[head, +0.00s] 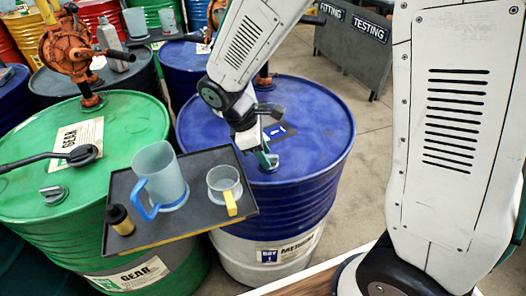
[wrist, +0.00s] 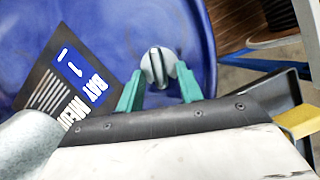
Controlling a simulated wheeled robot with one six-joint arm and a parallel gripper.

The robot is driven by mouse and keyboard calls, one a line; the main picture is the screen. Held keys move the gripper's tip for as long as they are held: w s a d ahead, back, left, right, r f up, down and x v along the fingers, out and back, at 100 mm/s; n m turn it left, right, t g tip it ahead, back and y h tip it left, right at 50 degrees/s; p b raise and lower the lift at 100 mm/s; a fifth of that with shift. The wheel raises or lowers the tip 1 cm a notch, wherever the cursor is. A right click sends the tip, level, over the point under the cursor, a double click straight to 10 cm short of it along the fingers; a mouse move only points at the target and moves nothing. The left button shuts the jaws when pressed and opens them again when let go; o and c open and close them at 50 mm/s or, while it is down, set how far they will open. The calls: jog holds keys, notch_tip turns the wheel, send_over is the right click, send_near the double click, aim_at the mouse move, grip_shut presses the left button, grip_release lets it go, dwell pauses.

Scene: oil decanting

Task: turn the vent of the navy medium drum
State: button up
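The navy medium drum (head: 320,110) stands in the middle of the head view, with a blue top and a white lower band. It also fills much of the wrist view (wrist: 120,30). Its vent is a round grey cap with a raised ridge (wrist: 157,66), on the drum top near the front rim. My gripper (wrist: 160,82) has its two teal fingers apart, one on each side of the vent's near edge. The ridge lies between and slightly beyond the fingertips, with a gap visible. In the head view my gripper (head: 267,158) is low over the drum top and partly covers the vent.
A green gear drum (head: 120,125) stands left. A printed label (wrist: 65,85) lies on the navy top.

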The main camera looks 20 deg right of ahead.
grip_shut()
jog(key=shift+m, duration=0.3)
jog(key=m, duration=0.1)
jog(key=m+g+y, duration=0.1)
jog(key=m, duration=0.1)
jog(key=shift+w+d, duration=0.15)
jog(key=shift+w, duration=0.15)
jog(key=m, duration=0.2)
jog(key=m+g+y, duration=0.1)
jog(key=m, duration=0.2)
jog(key=shift+w+d+m+g+y, duration=0.2)
jog(key=shift+d+m+g+y, duration=0.1)
jog(key=shift+m, duration=0.1)
jog(key=m, duration=0.2)
jog(key=m+y, duration=0.1)
jog(key=m, duration=0.1)
jog(key=shift+d+r+y, duration=0.1)
jog(key=shift+d+y, duration=0.1)
jog(key=shift+y, duration=0.1)
jog(key=shift+d+m+y, duration=0.15)
jog(key=shift+m+y, duration=0.2)
jog(key=shift+m, duration=0.75)
jog(key=shift+d+m+y, duration=0.1)
jog(key=shift+m+y, duration=0.25)
jog(key=shift+m, duration=0.75)
